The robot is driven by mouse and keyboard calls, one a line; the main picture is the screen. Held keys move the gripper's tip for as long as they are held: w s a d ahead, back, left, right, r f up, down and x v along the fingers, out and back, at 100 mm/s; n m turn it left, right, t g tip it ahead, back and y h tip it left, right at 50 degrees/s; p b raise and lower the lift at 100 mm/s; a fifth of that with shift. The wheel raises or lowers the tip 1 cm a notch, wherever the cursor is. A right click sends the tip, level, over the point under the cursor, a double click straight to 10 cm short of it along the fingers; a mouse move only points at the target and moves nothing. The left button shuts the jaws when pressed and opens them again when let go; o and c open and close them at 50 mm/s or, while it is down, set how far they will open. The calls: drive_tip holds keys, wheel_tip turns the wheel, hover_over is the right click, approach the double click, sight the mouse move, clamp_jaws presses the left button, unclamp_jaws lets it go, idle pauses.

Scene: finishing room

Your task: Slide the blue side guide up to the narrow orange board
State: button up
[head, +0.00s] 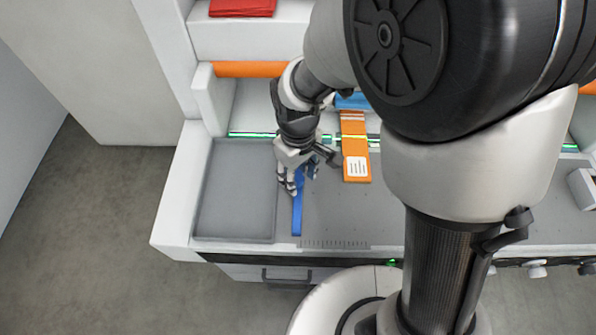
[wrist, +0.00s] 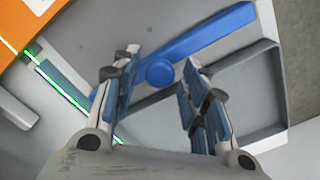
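The blue side guide (head: 297,212) is a long narrow bar on the grey machine bed, left of the narrow orange board (head: 355,148) with bare bed between them. The board carries a white label, and its corner shows at the wrist view's upper left (wrist: 25,25). In the wrist view the guide (wrist: 215,35) runs diagonally and has a round blue knob (wrist: 159,72). My gripper (wrist: 160,62) is open, its fingers on either side of the knob with gaps showing. In the head view my gripper (head: 298,187) is over the guide and hides its far part.
A shallow grey tray (head: 205,232) lies left of the guide. A green-lit line (head: 250,134) crosses the bed at the back, below an orange roller (head: 250,69). A ruler scale (head: 335,244) marks the front edge. My arm covers much of the right side.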

clamp_jaws()
idle(0.4)
drive_tip(key=d, duration=0.9)
drive_tip(key=shift+d+p, duration=0.1)
drive_tip(key=shift+p, duration=0.25)
drive_tip(key=shift+o, duration=1.1)
unclamp_jaws()
